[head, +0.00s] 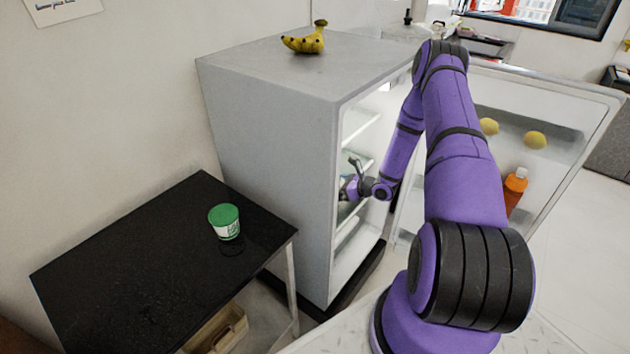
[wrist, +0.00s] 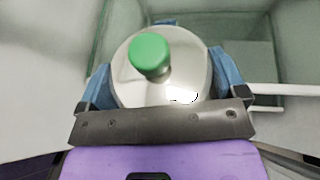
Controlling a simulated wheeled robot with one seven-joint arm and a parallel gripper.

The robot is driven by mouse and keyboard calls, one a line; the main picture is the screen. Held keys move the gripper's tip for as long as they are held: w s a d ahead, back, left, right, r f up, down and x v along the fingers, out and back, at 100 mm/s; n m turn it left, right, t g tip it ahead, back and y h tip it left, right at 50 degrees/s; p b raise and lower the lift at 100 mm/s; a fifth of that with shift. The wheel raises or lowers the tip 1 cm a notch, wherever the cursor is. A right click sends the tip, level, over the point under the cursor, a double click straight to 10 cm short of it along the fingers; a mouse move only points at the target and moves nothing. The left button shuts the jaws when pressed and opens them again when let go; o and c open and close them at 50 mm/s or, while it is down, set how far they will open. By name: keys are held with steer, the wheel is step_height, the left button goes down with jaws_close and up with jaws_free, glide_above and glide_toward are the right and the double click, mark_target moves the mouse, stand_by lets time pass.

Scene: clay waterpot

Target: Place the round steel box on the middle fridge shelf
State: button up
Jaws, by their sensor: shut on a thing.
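The round steel box (wrist: 187,65) has a shiny lid with a green knob. In the wrist view it sits between the blue fingers of my gripper (wrist: 160,82), which is shut on it. In the head view my gripper (head: 352,187) reaches into the open fridge (head: 265,125), partly hidden by the fridge's side wall. The box cannot be made out clearly there. Fridge shelves (head: 362,130) show as pale edges above and below my gripper. Whether the box touches a shelf cannot be told.
The fridge door (head: 555,105) stands open at the right, holding yellow fruit (head: 535,140) and an orange bottle (head: 515,190). Bananas (head: 305,41) lie on the fridge. A green-lidded tub (head: 225,222) stands on a black table (head: 120,275) at the left.

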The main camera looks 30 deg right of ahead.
steer(key=w+a, duration=0.1)
steer(key=w, duration=0.1)
steer(key=w+a, duration=0.1)
steer(key=w, duration=0.2)
steer(key=w+a, duration=0.2)
steer(key=shift+w, duration=0.15)
steer(key=shift+w+a+f, duration=0.2)
steer(key=shift+w, duration=0.05)
steer(key=shift+f, duration=0.1)
